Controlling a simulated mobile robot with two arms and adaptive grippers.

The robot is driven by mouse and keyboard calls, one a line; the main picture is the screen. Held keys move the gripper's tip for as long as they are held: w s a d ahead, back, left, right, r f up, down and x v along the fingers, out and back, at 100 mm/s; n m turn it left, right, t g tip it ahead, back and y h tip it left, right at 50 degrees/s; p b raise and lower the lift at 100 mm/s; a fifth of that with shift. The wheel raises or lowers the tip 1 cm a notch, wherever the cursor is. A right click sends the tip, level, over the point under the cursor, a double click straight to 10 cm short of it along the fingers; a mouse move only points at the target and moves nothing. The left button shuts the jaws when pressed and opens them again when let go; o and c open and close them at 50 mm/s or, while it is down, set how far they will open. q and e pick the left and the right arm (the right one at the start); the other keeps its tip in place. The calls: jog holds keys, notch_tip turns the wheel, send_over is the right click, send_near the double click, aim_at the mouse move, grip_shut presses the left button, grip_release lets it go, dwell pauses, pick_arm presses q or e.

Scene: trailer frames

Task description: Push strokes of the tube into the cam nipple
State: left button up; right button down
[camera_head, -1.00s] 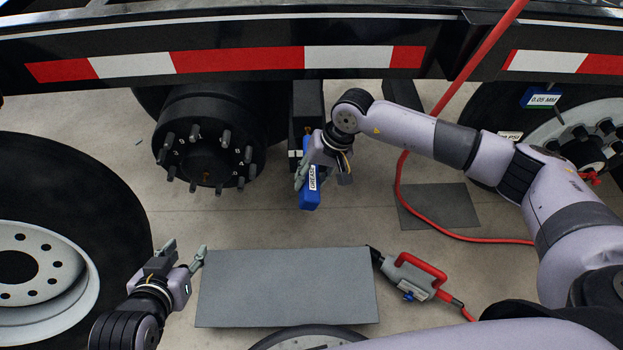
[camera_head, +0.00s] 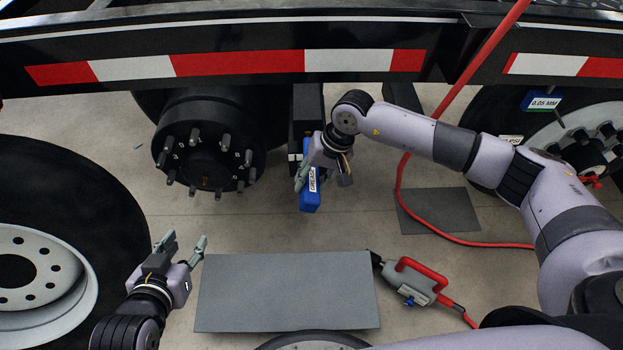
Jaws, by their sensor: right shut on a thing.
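A blue tube labelled "GREASE" (camera_head: 311,198) hangs roughly upright just right of the wheel hub. My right gripper (camera_head: 304,178) is shut on the tube near its upper part. The tube's top end is hidden by the gripper and the dark bracket (camera_head: 307,105) behind it. I cannot make out the cam nipple or tell whether the tube touches it. My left gripper (camera_head: 186,243) is open and empty, low at the left beside the grey mat.
The studded hub (camera_head: 207,150) stands left of the tube. A loose wheel (camera_head: 60,215) lies at left. A grey mat (camera_head: 285,292) and a red-handled tool (camera_head: 413,284) lie on the floor. A red hose (camera_head: 398,200) runs at right. The striped trailer rail (camera_head: 240,62) crosses above.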

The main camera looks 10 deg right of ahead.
pick_arm(q)
jog(key=shift+w+d+r+t+h+b, duration=0.15)
jog(key=shift+w+d+r+t+b, duration=0.1)
jog(key=shift+w+r+t, duration=0.35)
jog(key=shift+w+d+r+t+h+b, duration=0.1)
jog(key=shift+w+d+r+t+h, duration=0.1)
jog(key=shift+w+r+t, duration=0.35)
dwell(3.3)
jog(key=shift+w+d+r+t+b, duration=0.2)
jog(key=shift+w+r+t, duration=0.1)
jog(key=shift+r, duration=0.4)
jog(key=shift+w+d+r+t+b, duration=0.15)
jog(key=shift+r+t, duration=0.1)
jog(key=shift+r, duration=0.4)
dwell(2.2)
